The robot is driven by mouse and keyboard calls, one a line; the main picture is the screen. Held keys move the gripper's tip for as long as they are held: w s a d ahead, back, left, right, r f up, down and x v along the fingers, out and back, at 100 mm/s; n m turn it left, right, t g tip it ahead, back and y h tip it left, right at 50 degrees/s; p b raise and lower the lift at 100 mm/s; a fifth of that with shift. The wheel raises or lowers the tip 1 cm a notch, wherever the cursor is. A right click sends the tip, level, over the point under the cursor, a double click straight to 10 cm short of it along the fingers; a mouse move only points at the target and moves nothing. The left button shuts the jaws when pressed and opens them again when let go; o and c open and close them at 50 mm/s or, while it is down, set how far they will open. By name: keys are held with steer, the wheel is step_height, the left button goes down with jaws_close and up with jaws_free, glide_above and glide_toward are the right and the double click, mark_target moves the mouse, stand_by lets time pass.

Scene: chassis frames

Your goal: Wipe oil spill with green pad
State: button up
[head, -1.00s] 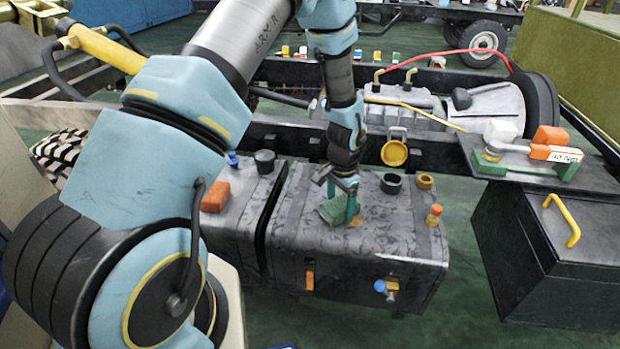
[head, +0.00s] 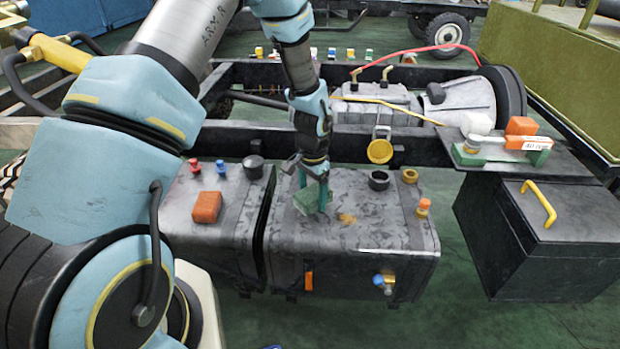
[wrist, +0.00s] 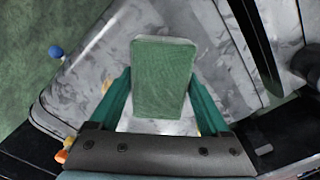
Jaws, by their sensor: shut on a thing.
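My gripper (head: 314,190) is shut on the green pad (head: 306,202), low over the top of the right-hand grey tank (head: 350,243). The pad also shows in the wrist view (wrist: 163,78), between the two green fingers. It is at the tank top's left part; I cannot tell whether it touches the surface. A small orange-brown oil spill (head: 347,218) lies on the tank top just right of the pad, apart from it and uncovered.
A black filler neck (head: 379,180), a brass ring (head: 410,176) and an orange-topped fitting (head: 423,207) stand on the tank's right part. An orange block (head: 206,207) lies on the left tank. The black frame rail (head: 370,150) runs behind.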

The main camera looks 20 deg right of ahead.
steer(key=shift+r+p, duration=1.2)
steer(key=shift+r, duration=0.9)
